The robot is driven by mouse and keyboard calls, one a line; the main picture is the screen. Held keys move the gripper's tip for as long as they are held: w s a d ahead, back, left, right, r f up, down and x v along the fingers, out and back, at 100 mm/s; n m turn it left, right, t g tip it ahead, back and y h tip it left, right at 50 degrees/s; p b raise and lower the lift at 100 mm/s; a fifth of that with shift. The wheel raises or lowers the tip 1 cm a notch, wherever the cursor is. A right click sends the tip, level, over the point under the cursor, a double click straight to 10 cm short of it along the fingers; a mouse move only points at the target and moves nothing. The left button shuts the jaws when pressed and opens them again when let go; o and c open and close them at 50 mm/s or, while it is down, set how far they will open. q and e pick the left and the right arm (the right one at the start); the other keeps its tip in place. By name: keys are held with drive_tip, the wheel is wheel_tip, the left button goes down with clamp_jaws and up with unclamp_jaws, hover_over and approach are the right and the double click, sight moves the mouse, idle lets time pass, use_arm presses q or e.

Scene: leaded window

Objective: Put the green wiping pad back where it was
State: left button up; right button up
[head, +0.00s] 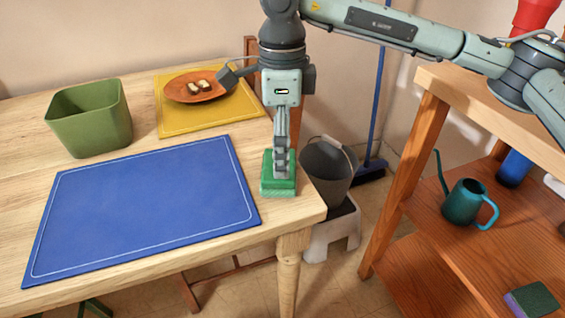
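The green wiping pad (268,188) lies flat on the wooden table at its right end, close to the front right corner. My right gripper (281,165) points straight down over the middle of the pad, and its fingers reach down to it. I see the fingers edge-on, one in front of the other, so the gap between them is hidden. I cannot tell whether they grip the pad. The fingers cover the middle of the pad. My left gripper is not in view.
A blue mat (150,205) lies left of the pad. Behind are a green bin (90,118) and a yellow mat (175,122) with an orange plate (180,90). Right of the table stand a grey bucket (325,170) and a shelf (450,240) with a teal watering can (468,200) and a green-and-purple block (535,298).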

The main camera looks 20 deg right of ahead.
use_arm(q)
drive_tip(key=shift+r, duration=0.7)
use_arm(e)
wheel_tip(320, 180, up, 8)
drive_tip(key=shift+f, duration=0.2)
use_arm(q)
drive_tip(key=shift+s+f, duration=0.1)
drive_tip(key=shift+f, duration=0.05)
